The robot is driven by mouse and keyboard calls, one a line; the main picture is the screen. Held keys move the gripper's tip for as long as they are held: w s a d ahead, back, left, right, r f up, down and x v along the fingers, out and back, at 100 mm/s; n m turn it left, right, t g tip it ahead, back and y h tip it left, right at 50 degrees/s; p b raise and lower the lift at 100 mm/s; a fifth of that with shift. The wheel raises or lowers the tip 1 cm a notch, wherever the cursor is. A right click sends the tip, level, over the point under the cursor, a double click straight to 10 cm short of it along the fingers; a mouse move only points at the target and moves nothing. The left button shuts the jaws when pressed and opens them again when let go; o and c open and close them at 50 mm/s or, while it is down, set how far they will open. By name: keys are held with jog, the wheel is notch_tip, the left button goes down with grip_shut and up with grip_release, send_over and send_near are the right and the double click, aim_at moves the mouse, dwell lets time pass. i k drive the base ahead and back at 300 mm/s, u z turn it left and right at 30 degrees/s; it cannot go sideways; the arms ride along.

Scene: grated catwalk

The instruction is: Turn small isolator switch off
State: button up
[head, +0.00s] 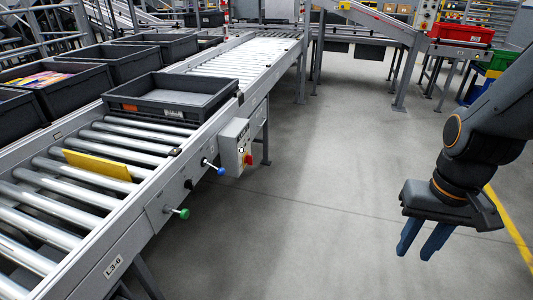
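A small grey control box (235,142) is mounted on the side rail of the roller conveyor, left of the picture's middle. A red rotary knob (249,159) sticks out at its lower right; it looks like the isolator switch. Its exact turn position is too small to tell. My gripper (423,246) hangs at the right, over the floor, well apart from the box. It points down, and its two blue fingers are spread with nothing between them.
A blue knob (221,171) and a green knob (183,213) stick out of the conveyor rail (150,208) near the box. A dark empty-looking tray (176,115) and a yellow plate (97,165) sit on the rollers. The grey floor (320,190) between the conveyor and my gripper is clear.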

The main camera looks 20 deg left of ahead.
aim_at(248, 158)
jog(key=u, duration=0.45)
jog(key=i, duration=0.85)
jog(key=u, duration=0.7)
